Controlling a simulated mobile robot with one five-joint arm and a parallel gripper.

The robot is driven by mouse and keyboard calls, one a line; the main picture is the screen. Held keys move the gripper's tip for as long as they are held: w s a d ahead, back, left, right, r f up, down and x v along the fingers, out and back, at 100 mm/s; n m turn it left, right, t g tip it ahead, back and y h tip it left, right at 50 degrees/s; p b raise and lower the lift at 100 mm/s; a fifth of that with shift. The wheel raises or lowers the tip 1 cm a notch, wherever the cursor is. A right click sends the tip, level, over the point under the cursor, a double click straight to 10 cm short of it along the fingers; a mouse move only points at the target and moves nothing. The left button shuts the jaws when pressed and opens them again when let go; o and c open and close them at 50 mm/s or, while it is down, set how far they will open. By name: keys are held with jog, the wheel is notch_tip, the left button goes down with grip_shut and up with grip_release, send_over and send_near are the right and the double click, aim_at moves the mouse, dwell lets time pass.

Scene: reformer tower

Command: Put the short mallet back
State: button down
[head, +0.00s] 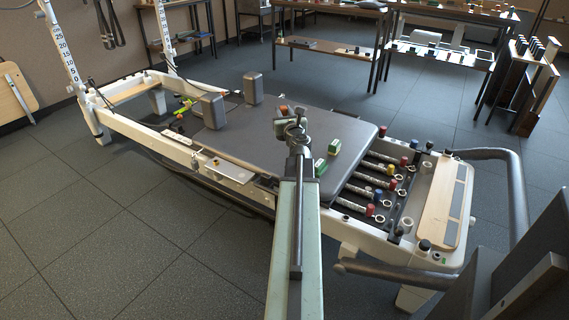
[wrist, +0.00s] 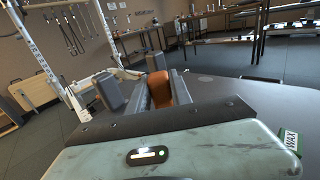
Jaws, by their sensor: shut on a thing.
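My gripper (head: 291,122) is over the grey padded carriage of the reformer bench (head: 240,140) in the head view. In the wrist view its two fingers (wrist: 160,84) are closed on an orange-brown rounded piece, which I take to be part of the short mallet (wrist: 158,90). A bit of the same orange-brown thing (head: 284,109) shows just past the gripper in the head view. The rest of it is hidden by the fingers and wrist, so its full shape and tilt cannot be told.
Coloured springs (head: 375,180) lie to the right. Shelving tables (head: 330,50) stand behind, with open floor between.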

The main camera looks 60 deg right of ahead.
notch_tip(320, 180, down, 10)
jog(key=b, duration=1)
jog(key=shift+r+p, duration=0.15)
jog(key=shift+p, duration=0.15)
jog(key=c, duration=1.2)
grip_release()
jog(key=shift+o, duration=0.2)
